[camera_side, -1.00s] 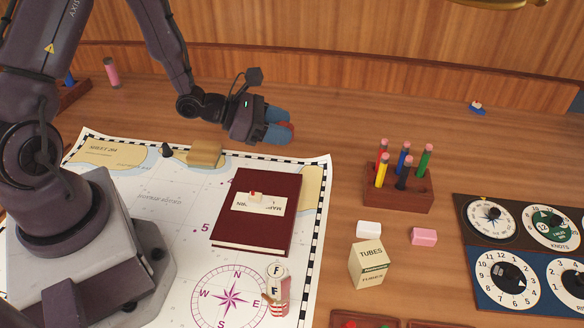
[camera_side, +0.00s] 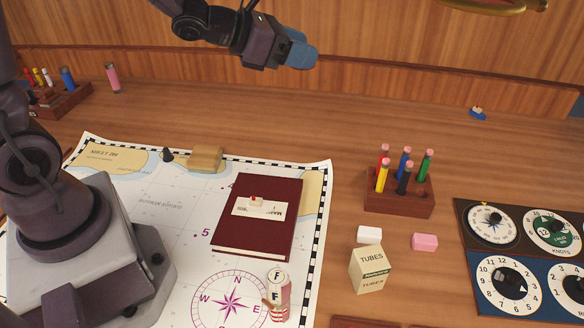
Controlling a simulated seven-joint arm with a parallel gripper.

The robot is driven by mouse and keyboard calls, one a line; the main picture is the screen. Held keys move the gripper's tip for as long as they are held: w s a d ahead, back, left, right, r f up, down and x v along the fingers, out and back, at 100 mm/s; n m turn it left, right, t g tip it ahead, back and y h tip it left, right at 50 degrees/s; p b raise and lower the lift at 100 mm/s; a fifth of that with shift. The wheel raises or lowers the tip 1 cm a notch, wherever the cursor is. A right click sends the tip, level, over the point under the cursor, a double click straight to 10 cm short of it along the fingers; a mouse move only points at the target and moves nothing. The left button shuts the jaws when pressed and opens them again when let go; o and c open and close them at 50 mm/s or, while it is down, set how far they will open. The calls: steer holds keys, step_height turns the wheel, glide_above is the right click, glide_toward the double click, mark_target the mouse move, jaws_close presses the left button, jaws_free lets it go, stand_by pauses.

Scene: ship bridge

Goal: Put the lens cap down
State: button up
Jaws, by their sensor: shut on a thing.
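My gripper (camera_side: 301,52) is high at the top middle of the side view, in front of the wooden back wall and well above the desk. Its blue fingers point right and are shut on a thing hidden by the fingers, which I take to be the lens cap. No lens cap shows lying on the desk or the chart.
A chart (camera_side: 150,208) bears a dark red book (camera_side: 262,232), a tan block (camera_side: 206,159) and a striped cylinder (camera_side: 278,290). Right of it stand a pen rack (camera_side: 398,205), two erasers, a tubes box (camera_side: 369,270) and dial panels (camera_side: 512,283).

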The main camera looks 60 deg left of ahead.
steer(key=w+d+f+m+h, duration=0.1)
steer(key=d+f, duration=0.3)
steer(key=f, duration=0.1)
steer(key=m+g+h, duration=0.9)
steer(key=m+g, duration=0.5)
glide_above(417, 288)
step_height(417, 288, down, 19)
steer(key=shift+d+f+m+g+y, duration=0.1)
steer(key=shift+m+g+y, duration=0.2)
steer(key=shift+m+g, duration=0.6)
steer(key=shift+g, duration=0.1)
steer(key=shift+f, duration=2.8)
steer(key=shift+f, duration=0.65)
